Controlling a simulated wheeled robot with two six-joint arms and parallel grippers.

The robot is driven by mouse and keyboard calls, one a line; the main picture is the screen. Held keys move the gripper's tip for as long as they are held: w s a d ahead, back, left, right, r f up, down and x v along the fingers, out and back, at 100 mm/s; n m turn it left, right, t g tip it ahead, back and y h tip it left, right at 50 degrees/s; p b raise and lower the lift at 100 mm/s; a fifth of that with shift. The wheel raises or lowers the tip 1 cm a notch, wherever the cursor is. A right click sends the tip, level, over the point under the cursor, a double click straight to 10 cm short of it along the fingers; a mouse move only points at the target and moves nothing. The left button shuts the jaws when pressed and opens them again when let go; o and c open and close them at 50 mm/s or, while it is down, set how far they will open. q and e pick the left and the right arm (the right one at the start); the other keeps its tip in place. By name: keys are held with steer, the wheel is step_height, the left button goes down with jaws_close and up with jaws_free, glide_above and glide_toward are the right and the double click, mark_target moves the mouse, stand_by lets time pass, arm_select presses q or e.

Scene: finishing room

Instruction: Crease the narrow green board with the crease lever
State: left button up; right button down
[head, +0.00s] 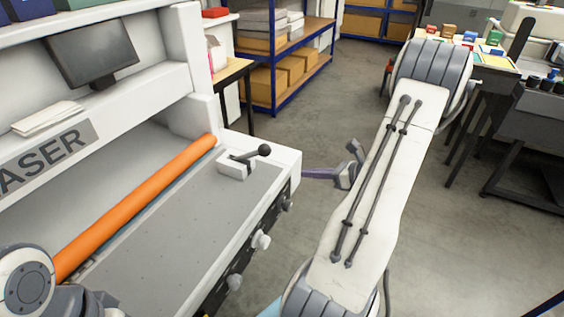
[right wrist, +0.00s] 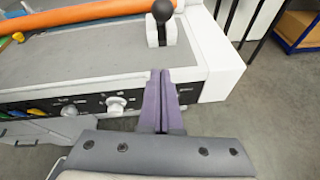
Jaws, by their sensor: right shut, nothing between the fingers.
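The crease lever, a dark rod with a black ball knob (head: 264,150) on a small white block (head: 236,166), stands on the right end of the grey machine bed. The lever also shows at the top of the right wrist view (right wrist: 162,12). My right gripper (head: 312,173), with purple fingers, is shut and empty beside the machine's right front corner. In the right wrist view its fingertips (right wrist: 160,76) point toward the lever, apart from it. I cannot make out the narrow green board in either view. My left gripper is not in view.
An orange roller (head: 135,208) lies along the back of the grey bed (head: 165,222). White knobs (head: 261,240) stick out of the machine's front. A blue-framed shelf (head: 290,62) with boxes stands behind. Open floor (head: 440,235) lies to the right.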

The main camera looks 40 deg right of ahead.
steer(key=w+a+p, duration=0.3)
steer(key=w+p, duration=0.1)
steer(key=w, duration=0.7)
steer(key=shift+a+f, duration=0.15)
steer(key=shift+f, duration=0.15)
